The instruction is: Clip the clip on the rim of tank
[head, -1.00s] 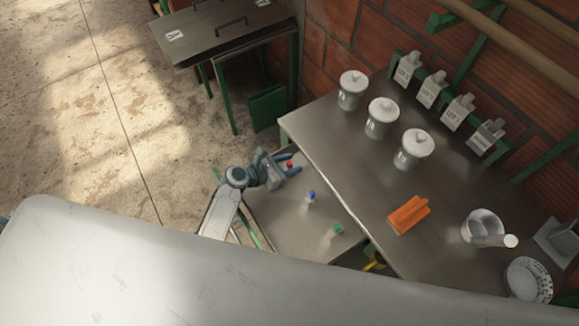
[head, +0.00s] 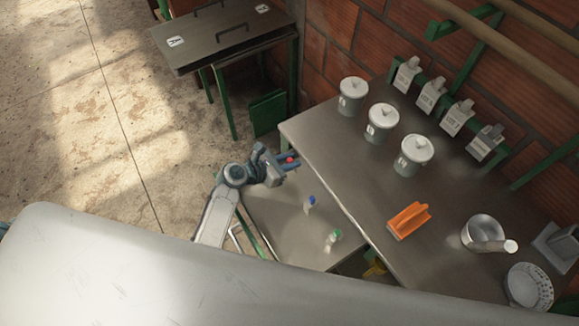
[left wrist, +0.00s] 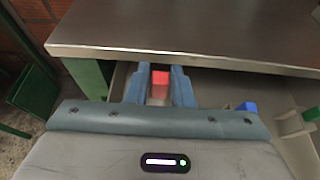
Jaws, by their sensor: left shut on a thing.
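My left gripper (head: 290,165) is shut on a small red-topped piece (head: 291,160), which may be the clip. In the left wrist view the red piece (left wrist: 160,79) sits between the two blue-grey fingers, its lower part pale. The gripper holds it above the low metal surface, close to the worktable's left edge. A blue-topped piece (head: 310,202) and a green-topped piece (head: 333,236) stand on that low surface. I cannot tell for sure which thing is the tank; a steel box with a handled lid (head: 222,35) stands at upper left. My right gripper is not in view.
The floor (head: 110,120) at left is clear.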

